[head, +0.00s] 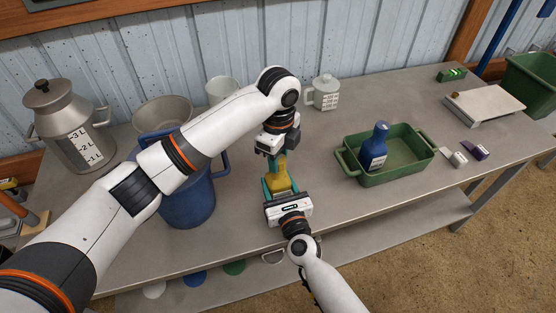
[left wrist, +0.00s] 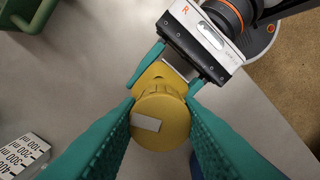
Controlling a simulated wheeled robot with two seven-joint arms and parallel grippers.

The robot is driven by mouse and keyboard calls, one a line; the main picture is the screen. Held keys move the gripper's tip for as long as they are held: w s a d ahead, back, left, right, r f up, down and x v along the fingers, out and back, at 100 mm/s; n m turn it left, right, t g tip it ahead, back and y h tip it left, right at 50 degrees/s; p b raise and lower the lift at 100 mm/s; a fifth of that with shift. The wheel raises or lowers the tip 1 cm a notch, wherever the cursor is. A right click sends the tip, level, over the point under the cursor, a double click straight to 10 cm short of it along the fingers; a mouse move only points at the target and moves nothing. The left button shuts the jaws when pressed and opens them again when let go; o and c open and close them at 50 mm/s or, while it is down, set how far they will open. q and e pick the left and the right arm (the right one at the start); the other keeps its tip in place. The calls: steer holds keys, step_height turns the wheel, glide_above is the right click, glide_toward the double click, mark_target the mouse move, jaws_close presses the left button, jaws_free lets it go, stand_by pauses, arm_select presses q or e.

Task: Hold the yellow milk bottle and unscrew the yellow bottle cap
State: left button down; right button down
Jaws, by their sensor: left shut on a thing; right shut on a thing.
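The yellow milk bottle (head: 279,179) stands on the grey table, partly hidden by my grippers in the head view. Its round yellow cap (left wrist: 160,118) faces the left wrist camera and has a pale rectangular mark on top. My left gripper (head: 278,160) comes down from above, its teal fingers on both sides of the cap, shut on it. My right gripper (head: 279,187) comes from the front and is shut on the bottle's body; it also shows in the left wrist view (left wrist: 167,66). The cap's thread is not visible.
A blue jug (head: 190,195) stands left of the bottle, behind my left arm. A green tray (head: 405,165) holding a blue bottle (head: 374,148) lies to the right. A white measuring cup (head: 324,93) stands behind. The table between bottle and tray is clear.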

stand_by(0.3)
arm_select(q)
steer(key=n, duration=0.8)
steer(key=c, duration=1.6)
jaws_free()
steer(key=shift+n, duration=0.6)
steer(key=shift+r, duration=0.1)
jaws_close()
